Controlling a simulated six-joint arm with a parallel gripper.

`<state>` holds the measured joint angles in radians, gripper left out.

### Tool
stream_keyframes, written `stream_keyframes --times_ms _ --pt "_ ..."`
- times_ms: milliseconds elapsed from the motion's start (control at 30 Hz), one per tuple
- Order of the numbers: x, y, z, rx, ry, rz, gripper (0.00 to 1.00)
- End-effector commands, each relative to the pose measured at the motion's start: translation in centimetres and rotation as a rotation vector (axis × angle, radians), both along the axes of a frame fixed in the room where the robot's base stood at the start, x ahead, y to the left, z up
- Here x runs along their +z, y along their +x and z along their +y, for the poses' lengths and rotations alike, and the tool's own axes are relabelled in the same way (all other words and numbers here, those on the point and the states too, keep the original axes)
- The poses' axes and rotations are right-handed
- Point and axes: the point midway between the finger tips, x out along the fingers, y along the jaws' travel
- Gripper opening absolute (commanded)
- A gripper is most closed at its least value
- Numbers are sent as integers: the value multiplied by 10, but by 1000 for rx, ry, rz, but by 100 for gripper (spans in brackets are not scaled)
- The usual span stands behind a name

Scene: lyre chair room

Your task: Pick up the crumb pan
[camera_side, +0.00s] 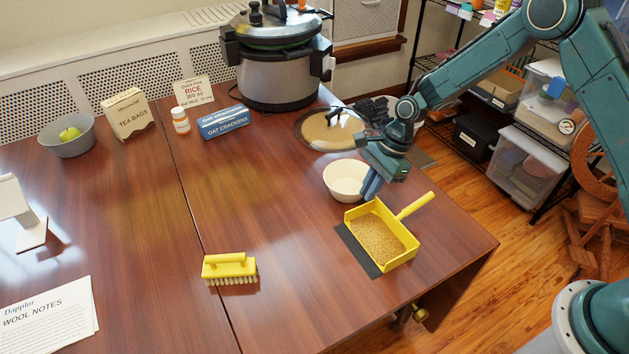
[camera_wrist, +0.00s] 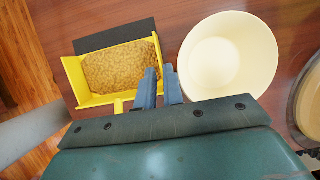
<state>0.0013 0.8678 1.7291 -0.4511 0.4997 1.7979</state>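The crumb pan (camera_side: 378,238) is yellow, with a layer of brown crumbs and a dark front lip. It sits on the right part of the table, its handle (camera_side: 415,205) pointing up and right. In the wrist view the pan (camera_wrist: 110,72) is at upper left, with a short piece of its handle (camera_wrist: 118,106) showing above my gripper body. My gripper (camera_side: 371,187) is above the pan's back edge, beside the bowl. In the wrist view its blue fingers (camera_wrist: 160,76) are a narrow gap apart, with nothing between them, right of the handle.
A cream bowl (camera_side: 346,180) stands close beside the pan and my fingers. A yellow brush (camera_side: 230,268) lies to the left. The table's right edge is near the pan.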

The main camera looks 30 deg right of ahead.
Motion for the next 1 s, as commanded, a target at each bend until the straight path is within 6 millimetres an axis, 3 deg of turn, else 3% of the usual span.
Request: stream_keyframes --times_ms 367,800,1000 --pt "-8 0 4 1 0 1 9" --pt "-48 -1 20 3 -1 1 9" --pt "-53 0 22 1 -1 -2 9"
